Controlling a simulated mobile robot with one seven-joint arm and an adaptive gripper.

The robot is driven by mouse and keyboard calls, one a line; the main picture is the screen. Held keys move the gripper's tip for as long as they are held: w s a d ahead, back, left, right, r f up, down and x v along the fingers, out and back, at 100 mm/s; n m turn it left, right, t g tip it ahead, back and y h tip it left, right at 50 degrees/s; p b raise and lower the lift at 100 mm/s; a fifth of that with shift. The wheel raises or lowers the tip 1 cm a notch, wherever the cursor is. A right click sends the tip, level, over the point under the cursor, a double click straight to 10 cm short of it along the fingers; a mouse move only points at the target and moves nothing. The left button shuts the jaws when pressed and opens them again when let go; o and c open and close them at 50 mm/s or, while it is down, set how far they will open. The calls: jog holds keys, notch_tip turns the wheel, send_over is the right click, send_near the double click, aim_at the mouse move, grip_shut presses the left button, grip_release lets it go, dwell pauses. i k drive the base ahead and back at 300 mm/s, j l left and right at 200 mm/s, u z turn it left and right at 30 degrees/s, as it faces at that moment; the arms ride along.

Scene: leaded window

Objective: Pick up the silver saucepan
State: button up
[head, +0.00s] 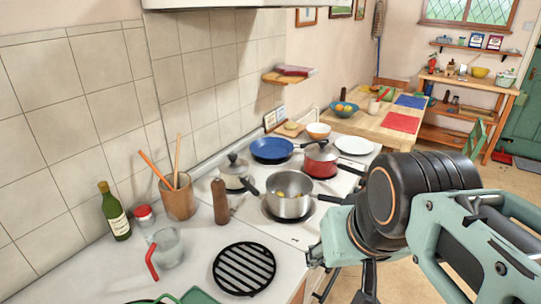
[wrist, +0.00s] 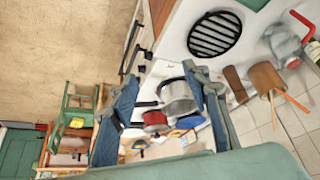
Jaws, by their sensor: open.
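The silver saucepan (head: 289,205) stands on the stove without a lid, with small yellow-orange pieces inside. A black handle sticks out to its right, partly close to my arm in the head view. My gripper (head: 345,285) is at the lower right of the head view, pointing down in front of the stove, apart from the pan; its fingertips are partly cut off. In the wrist view my gripper (wrist: 163,72) is open and empty. The saucepan (wrist: 177,96) shows beyond and between its fingers, small and partly hidden by the right finger.
A red lidded pot (head: 320,160), blue frying pan (head: 270,148) and lidded silver pot (head: 234,172) surround the saucepan. A pepper mill (head: 220,202) stands to its left. A black round grate (head: 244,268) lies on the front counter. A wooden table (head: 390,128) stands behind.

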aim_at(292, 184)
jog(key=u, duration=1.85)
jog(key=z, duration=1.85)
jog(key=i+l+u, duration=0.15)
jog(key=l, duration=0.45)
jog(key=i+l+u, duration=0.1)
jog(key=l, duration=0.25)
jog(key=i+l+u, duration=0.5)
jog(key=l, duration=0.3)
jog(key=i, duration=0.05)
